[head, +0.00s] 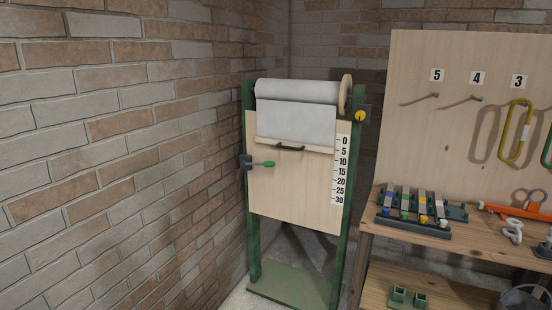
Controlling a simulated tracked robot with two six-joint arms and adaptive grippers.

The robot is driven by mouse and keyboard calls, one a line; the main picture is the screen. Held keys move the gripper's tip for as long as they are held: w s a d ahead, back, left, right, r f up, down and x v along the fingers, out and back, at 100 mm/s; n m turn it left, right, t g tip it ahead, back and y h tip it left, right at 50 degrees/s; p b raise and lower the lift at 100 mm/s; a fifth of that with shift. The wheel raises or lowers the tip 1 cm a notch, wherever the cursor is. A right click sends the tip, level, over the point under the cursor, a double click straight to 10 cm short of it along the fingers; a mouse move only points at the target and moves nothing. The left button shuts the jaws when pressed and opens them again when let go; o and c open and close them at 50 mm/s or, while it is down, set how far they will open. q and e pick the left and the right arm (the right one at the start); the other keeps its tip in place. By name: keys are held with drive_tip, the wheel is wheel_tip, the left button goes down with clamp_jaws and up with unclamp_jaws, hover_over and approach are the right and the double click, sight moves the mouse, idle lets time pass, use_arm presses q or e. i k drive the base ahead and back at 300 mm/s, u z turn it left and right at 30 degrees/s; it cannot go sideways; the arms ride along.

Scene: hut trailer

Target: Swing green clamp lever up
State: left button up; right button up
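The green clamp lever (264,164) points right, roughly level, from a dark clamp block (245,162) on the left post of a green stand (250,240). The stand carries a roll of white sheet (298,91) above a wooden board (285,185). The sheet hangs down to a wooden bar with a dark handle (289,148). A number scale from 0 to 30 (340,170) runs down the board's right side. A yellow knob (360,116) sits on a dark block at the right post. Neither of my grippers is in view.
A brick wall (110,150) stands close on the left. On the right a wooden workbench (490,250) holds a rack of colored-tipped tools (415,215) and other hardware. A pegboard (450,60) with numbered hooks rises behind it. The space before the stand looks clear.

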sight(243, 164)
drive_tip(key=i, duration=0.5)
drive_tip(key=u, duration=0.05)
drive_tip(key=k, duration=0.7)
drive_tip(key=u, duration=0.4)
drive_tip(key=i, duration=1.8)
drive_tip(key=z, duration=0.3)
